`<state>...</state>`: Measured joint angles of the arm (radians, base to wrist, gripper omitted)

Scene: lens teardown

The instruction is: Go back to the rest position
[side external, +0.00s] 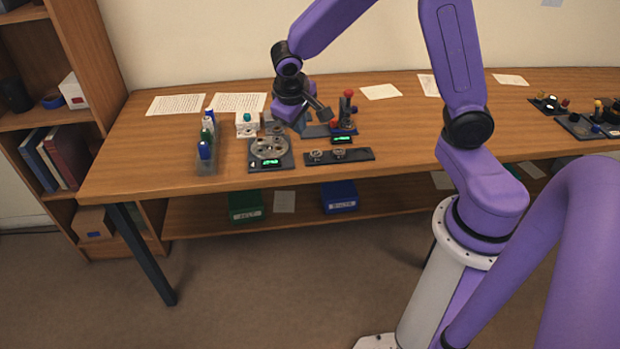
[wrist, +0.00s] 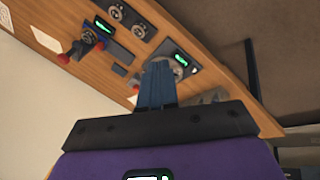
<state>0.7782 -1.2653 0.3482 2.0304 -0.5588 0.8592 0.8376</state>
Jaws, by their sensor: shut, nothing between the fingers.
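My gripper (side external: 301,123) is over the workbench (side external: 420,120) in the side view, low above the back middle among the small stations. In the wrist view its blue fingers (wrist: 158,68) are together with nothing between them. Beyond the fingertips is a grey station with a round plate (wrist: 186,64) and a green display, partly hidden by the fingers. In the side view this round-plate station (side external: 270,148) stands in front and to the left of my gripper. Whether the fingertips touch anything cannot be told.
A red-knobbed station (side external: 345,118) stands just right of my gripper. A dark strip with two round parts (side external: 338,155) lies in front. A white box (side external: 247,124) and a bottle rack (side external: 206,158) stand left. More stations (side external: 585,125) sit far right; the bench between is mostly clear.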

